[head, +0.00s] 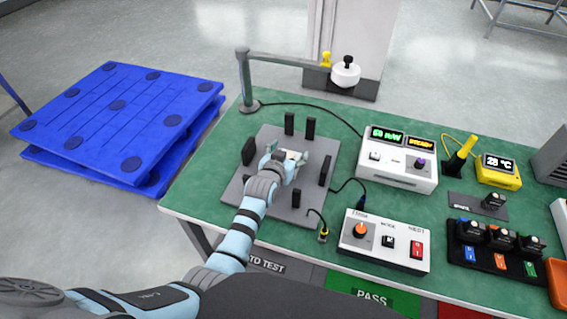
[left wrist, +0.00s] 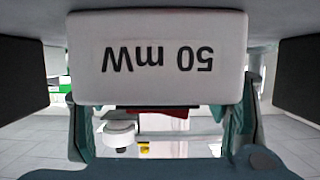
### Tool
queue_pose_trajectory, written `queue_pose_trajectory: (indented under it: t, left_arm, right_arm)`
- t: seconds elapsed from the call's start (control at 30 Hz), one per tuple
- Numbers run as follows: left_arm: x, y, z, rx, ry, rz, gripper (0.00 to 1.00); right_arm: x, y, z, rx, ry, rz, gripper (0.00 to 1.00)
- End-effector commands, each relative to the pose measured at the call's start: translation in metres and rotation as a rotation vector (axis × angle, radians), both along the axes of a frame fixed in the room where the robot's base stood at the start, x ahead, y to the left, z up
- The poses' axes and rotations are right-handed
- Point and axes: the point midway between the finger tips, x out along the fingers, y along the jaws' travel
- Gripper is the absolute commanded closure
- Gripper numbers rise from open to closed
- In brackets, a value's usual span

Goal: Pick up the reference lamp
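A white block marked "50 mW", which I take to be the reference lamp (head: 290,155), is at the middle of the grey plate (head: 265,190) with black posts. In the left wrist view the lamp (left wrist: 158,55) fills the upper middle, its label upside down. My left gripper (head: 287,158) reaches over the plate, with one finger at each side of the lamp. The fingers (left wrist: 163,120) look closed against its sides, their contact faces partly hidden behind the label face. Whether the lamp touches the plate cannot be seen. My right gripper is not in view.
Black posts (head: 325,170) surround the lamp. A swing arm (head: 290,60) carries a white round head (head: 346,73) behind the plate. A lit meter (head: 397,160) and switch box (head: 385,240) stand to the right. Cables run near the plate. Blue pallets (head: 120,120) lie left.

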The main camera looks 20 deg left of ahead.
Motion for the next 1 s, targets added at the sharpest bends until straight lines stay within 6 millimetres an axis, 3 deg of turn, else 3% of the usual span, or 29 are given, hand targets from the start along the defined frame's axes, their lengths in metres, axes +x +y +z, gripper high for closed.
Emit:
queue_pose_trajectory:
  t: [0.03, 0.2, 0.53, 0.67, 0.77, 1.0]
  left_arm:
    - [0.0, 0.0, -0.001, -0.001, 0.001, 0.0, 0.45]
    - [-0.001, 0.001, -0.001, 0.0, 0.003, 0.001, 0.71]
    - [-0.001, 0.001, 0.0, 0.0, 0.004, 0.001, 0.71]
    - [-0.001, 0.001, 0.013, -0.001, 0.001, 0.002, 0.71]
    - [0.0, 0.001, 0.036, -0.002, -0.002, 0.002, 0.71]
    - [0.0, 0.0, 0.13, -0.002, -0.006, 0.001, 0.71]
  right_arm:
    - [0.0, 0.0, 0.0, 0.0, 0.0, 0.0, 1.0]
    - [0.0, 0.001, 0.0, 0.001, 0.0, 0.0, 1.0]
    - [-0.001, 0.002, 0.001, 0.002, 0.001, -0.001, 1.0]
    - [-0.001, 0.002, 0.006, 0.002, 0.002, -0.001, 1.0]
    - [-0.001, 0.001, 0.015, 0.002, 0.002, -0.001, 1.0]
    - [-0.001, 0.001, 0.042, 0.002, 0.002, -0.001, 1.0]
